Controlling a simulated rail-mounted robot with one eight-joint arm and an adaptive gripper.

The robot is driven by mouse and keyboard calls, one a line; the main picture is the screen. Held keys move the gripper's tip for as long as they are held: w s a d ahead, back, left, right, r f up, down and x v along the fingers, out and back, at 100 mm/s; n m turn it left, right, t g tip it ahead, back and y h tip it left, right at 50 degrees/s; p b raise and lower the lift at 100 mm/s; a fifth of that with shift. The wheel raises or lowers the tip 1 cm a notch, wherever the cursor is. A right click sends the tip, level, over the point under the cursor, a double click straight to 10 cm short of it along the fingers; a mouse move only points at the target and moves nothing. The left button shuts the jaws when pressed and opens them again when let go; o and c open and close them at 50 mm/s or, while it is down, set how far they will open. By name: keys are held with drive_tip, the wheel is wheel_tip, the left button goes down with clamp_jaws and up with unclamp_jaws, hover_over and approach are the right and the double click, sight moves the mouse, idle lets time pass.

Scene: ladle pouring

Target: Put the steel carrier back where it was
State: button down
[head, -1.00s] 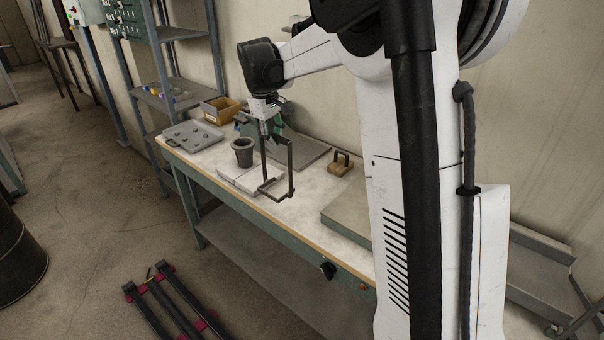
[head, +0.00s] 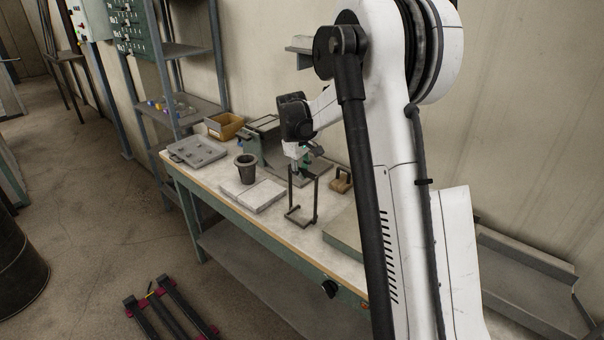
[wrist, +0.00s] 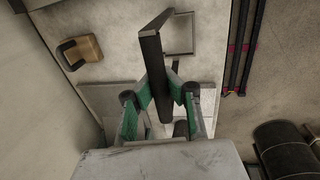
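The steel carrier (head: 316,201) is a dark upright frame with a square loop at its foot. My gripper (head: 296,168) is shut on the upper part of its upright bar. In the wrist view the green-padded fingers of my gripper (wrist: 163,88) close on both sides of the carrier's dark bar (wrist: 152,62). The carrier hangs upright over the bench, right of the pale slabs; I cannot tell whether its foot touches the bench top. A dark grey crucible (head: 246,170) stands upright on the slabs, left of the carrier and apart from it.
Pale slabs (head: 262,196) lie on the bench (head: 216,190). A wooden block with a handle (head: 341,181) stands behind the carrier. A grey plate (head: 197,151) and a yellow bin (head: 232,131) are at the far left end. A large flat plate (head: 345,230) lies to the right.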

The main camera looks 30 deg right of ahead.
drive_tip(key=shift+f, duration=0.35)
drive_tip(key=c, duration=1.9)
unclamp_jaws()
drive_tip(key=shift+r, duration=0.1)
drive_tip(key=shift+r, duration=0.15)
